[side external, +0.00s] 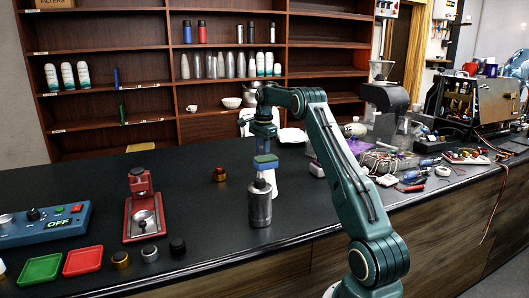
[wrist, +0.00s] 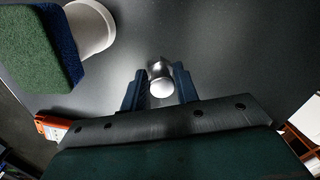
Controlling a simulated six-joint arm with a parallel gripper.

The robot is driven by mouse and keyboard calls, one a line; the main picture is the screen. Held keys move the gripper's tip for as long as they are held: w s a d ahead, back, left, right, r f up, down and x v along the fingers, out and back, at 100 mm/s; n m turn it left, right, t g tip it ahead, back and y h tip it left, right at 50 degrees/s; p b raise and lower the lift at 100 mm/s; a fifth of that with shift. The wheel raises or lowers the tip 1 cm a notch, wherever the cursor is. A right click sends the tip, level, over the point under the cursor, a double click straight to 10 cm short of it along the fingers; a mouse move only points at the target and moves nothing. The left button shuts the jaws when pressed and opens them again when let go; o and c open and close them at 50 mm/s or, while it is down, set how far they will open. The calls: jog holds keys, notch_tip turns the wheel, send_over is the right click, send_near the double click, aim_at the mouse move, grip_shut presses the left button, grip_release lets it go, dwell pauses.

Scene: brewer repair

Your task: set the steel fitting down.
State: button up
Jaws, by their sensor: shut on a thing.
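The steel fitting (wrist: 160,71) is a short, shiny metal cylinder with a bright round end. In the wrist view it sits between the blue fingers of my gripper (wrist: 161,82), which is shut on it. In the side view my gripper (side external: 264,146) points down above the dark counter (side external: 205,255), close to a green and blue block and a grey bottle. I cannot make out the fitting in the side view. In the wrist view the surface beyond the fitting is bare and dark; its exact height above the counter is unclear.
The green and blue block (wrist: 42,45) tops a pale cylinder (wrist: 92,27) at left in the wrist view. A grey bottle (side external: 260,207) stands below my gripper in the side view. A red press (side external: 143,212), brass piece (side external: 219,174) and trays (side external: 83,261) stand left. Tools clutter the right.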

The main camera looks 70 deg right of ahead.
aim_at(277, 175)
jog(key=s+d+m, duration=0.3)
jog(key=s+d, duration=0.1)
jog(key=d, duration=0.1)
jog(key=shift+s+d+f, duration=0.15)
jog(key=shift+f, duration=4.15)
jog(key=shift+f, duration=0.1)
jog(key=o, duration=1)
jog(key=r, duration=1.2)
jog(key=shift+s+a+r, duration=0.15)
jog(key=shift+s+a, duration=0.15)
jog(key=shift+a, duration=0.1)
